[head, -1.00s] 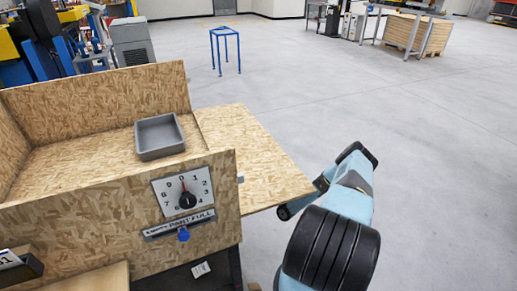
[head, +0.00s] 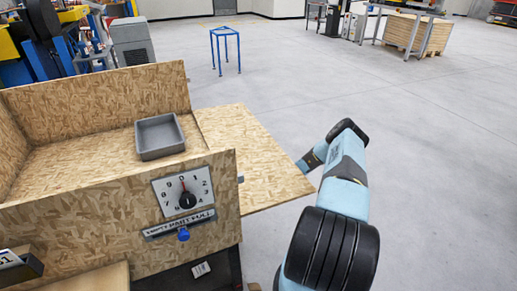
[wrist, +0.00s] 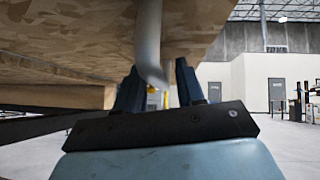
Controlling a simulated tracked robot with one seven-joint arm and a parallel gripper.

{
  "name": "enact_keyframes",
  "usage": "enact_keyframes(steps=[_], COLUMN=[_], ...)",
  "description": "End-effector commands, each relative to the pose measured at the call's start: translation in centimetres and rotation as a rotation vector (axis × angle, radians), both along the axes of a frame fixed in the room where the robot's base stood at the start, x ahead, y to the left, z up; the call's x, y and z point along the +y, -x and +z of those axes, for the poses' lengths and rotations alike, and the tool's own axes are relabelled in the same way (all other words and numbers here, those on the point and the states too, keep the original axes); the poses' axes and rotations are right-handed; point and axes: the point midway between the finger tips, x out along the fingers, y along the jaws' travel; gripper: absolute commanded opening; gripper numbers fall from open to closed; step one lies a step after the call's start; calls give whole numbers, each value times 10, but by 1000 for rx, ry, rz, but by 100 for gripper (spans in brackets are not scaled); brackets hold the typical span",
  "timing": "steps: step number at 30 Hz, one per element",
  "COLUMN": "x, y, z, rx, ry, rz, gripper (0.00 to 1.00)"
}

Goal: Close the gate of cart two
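A chipboard cart (head: 90,215) stands at the left in the head view. Its gate (head: 245,150) lies folded down, roughly level, sticking out on the right side. In the wrist view the underside of the gate (wrist: 70,32) fills the upper left. A pale grey rod or handle (wrist: 149,40) hangs below it, its lower end between my gripper's fingers. My gripper (wrist: 158,82) has its two dark fingers apart, with visible gaps beside the rod. In the head view the gate hides my gripper; my wrist shows at the gate's outer right edge.
A grey tray (head: 159,136) sits on the cart's floor. The front panel bears a dial (head: 186,196) and a blue-knobbed slider (head: 183,234). A blue stand (head: 226,50) is far back. The floor on the right is clear.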

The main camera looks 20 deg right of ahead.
Motion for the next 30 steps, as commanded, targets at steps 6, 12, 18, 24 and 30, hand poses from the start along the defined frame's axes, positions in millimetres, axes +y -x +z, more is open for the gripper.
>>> enact_keyframes(steps=[6, 12, 18, 24, 30], x=[0, 0, 0, 0, 12], y=[0, 0, 0, 0, 0], z=[0, 0, 0, 0, 0], rx=[0, 0, 0, 0, 0], ry=[0, 0, 0, 0, -1], rz=[0, 0, 0, 0, 3], gripper=[38, 19, 0, 0, 0])
